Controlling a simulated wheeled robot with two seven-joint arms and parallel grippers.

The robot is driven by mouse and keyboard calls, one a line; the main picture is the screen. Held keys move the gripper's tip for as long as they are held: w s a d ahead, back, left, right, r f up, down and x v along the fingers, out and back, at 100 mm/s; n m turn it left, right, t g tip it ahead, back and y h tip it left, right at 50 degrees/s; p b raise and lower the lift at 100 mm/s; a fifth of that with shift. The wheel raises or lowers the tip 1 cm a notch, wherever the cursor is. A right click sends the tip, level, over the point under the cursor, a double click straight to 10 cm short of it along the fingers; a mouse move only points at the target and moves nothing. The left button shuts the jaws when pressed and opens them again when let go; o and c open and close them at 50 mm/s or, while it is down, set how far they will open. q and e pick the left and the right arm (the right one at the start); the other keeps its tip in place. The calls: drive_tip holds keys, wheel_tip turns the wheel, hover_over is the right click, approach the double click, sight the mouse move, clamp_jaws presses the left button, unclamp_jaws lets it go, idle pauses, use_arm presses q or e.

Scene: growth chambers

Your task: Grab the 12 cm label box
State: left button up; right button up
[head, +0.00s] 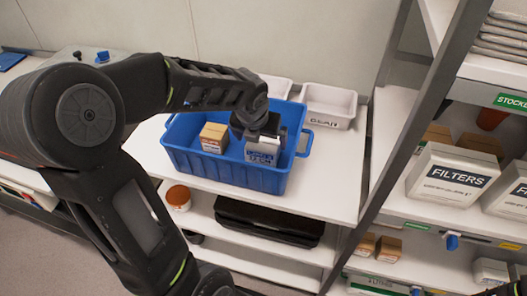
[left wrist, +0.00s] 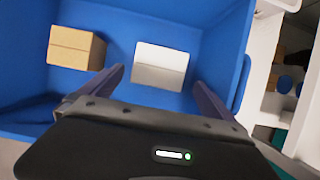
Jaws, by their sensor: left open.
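The label box is a small white box (head: 262,151) with blue printing on its front, too small to read surely. It stands in the blue bin (head: 225,173), toward the right side. In the left wrist view the white box (left wrist: 160,66) shows between and beyond my fingertips. My left gripper (head: 258,135) is over the bin, right at the box, and partly hides it from the head view. In the left wrist view my left gripper (left wrist: 155,80) has its fingers spread with nothing held; I cannot tell whether they touch the box.
A brown cardboard box (head: 213,138) is in the bin, left of the white box. White trays (head: 328,103) stand behind the bin. A shelf post (head: 400,140) rises to the right, with a FILTERS box (head: 450,182) beyond it. A black case (head: 268,222) lies on the shelf below.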

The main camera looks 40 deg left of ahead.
sight(262, 145)
use_arm(q)
drive_tip(key=shift+x, duration=1.3)
drive_tip(key=shift+s, duration=0.1)
drive_tip(key=b+x, duration=0.1)
drive_tip(key=x, duration=0.4)
drive_tip(key=shift+f, duration=0.15)
drive_tip(key=c, duration=1.3)
